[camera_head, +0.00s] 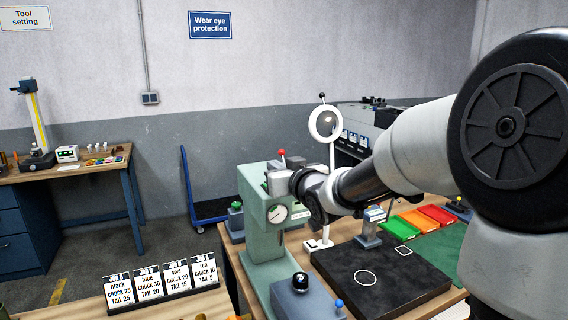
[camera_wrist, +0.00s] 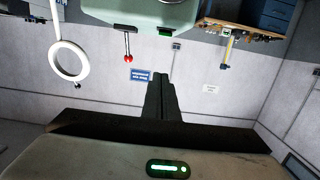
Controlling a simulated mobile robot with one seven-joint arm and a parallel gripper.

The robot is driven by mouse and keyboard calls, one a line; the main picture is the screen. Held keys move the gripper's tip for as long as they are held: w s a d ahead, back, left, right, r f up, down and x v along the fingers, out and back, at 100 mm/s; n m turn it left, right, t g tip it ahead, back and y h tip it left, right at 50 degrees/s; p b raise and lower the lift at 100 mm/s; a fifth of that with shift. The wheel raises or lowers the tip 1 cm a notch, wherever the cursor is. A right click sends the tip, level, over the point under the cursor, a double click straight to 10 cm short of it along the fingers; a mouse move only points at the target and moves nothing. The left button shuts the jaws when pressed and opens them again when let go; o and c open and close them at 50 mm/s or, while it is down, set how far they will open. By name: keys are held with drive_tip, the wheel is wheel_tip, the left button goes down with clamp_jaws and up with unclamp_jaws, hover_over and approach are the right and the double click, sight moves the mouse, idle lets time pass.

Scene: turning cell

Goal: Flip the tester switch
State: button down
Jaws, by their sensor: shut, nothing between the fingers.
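The pale green tester (camera_head: 262,237) with a round dial gauge (camera_head: 277,214) stands at the bench's left edge in the head view. A lever with a red ball (camera_head: 282,153) shows at its top, in front of the wall. In the wrist view, which looks upside down, the green body (camera_wrist: 145,12) is at the top edge and the red-ball lever (camera_wrist: 128,58) hangs from it. My gripper (camera_wrist: 160,76) has its dark fingers together and empty, to the right of the red ball in that view, apart from it in the picture. In the head view my arm's end overlaps the tester's upper part; contact cannot be told.
A white ring magnifier (camera_head: 325,122) stands behind my wrist. A black mat (camera_head: 375,285), a small post stand (camera_head: 368,236) and coloured trays (camera_head: 418,220) lie right. A grey box with a black knob (camera_head: 300,283) is in front. Job cards (camera_head: 160,285) stand left.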

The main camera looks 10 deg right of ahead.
drive_tip(key=v, duration=0.2)
drive_tip(key=r+v, duration=0.1)
drive_tip(key=v, duration=0.2)
drive_tip(key=shift+w+p, duration=0.15)
drive_tip(key=shift+p, duration=0.2)
